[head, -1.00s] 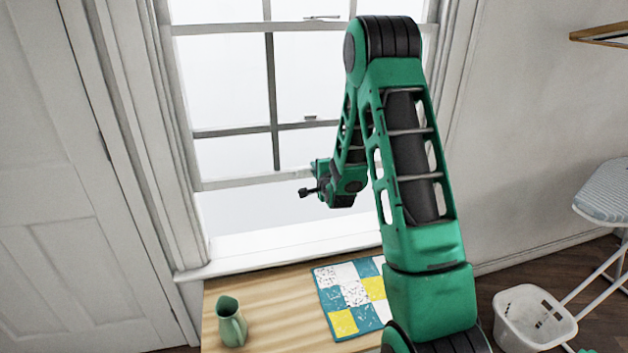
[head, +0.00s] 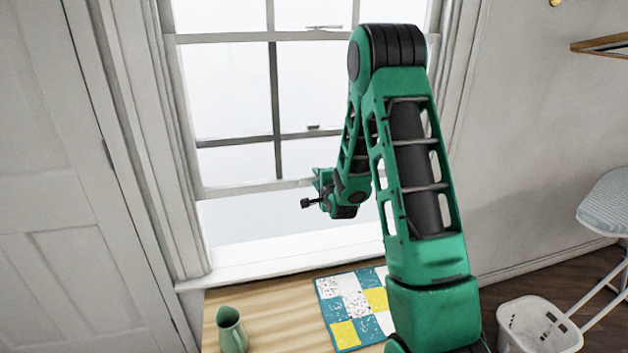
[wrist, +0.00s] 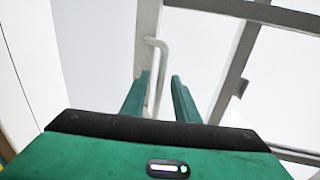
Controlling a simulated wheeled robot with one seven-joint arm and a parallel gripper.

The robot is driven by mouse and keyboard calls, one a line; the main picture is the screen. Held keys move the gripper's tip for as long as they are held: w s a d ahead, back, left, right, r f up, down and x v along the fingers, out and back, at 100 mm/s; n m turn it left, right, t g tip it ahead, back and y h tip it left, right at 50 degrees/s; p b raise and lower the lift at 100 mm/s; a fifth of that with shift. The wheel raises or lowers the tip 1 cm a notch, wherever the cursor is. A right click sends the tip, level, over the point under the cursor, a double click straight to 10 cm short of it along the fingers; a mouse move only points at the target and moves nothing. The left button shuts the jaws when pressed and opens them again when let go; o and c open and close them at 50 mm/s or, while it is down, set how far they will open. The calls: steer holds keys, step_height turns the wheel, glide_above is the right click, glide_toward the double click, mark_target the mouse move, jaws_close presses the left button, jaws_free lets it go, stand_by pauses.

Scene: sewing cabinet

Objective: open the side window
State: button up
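The side window (head: 233,187) is a white sash window behind the table. A gap shows between the bottom rail of its lower sash and the sill (head: 290,255), so the sash stands partly raised. In the wrist view, a pale bar-like handle (wrist: 162,58) on the white frame runs down between the two green fingers of my gripper (wrist: 160,76). The fingers are apart, one on each side of it, and I see no firm contact. In the head view my wrist is in front of the lower sash; the fingertips are mostly hidden there.
A white basket (head: 538,325) and an ironing board (head: 605,205) are at the right. A white door (head: 60,200) is at the left.

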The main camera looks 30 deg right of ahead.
steer(key=v, duration=0.9)
steer(key=shift+a, duration=0.3)
steer(key=shift+s+r, duration=0.15)
steer(key=s+a+r+n+g+y, duration=0.1)
steer(key=s+n+g, duration=0.4)
steer(key=s, duration=0.8)
steer(key=s+a+r+n+g+y, duration=0.2)
steer(key=s+n+g, duration=0.3)
steer(key=s, duration=0.8)
steer(key=s+a+r+n+g+y, duration=0.1)
steer(key=s+a+n+g, duration=0.3)
steer(key=s, duration=1)
steer(key=shift+r+n+g+y, duration=0.4)
steer(key=shift+r+n+g, duration=0.1)
steer(key=shift+r+n, duration=0.15)
steer(key=shift+a, duration=0.1)
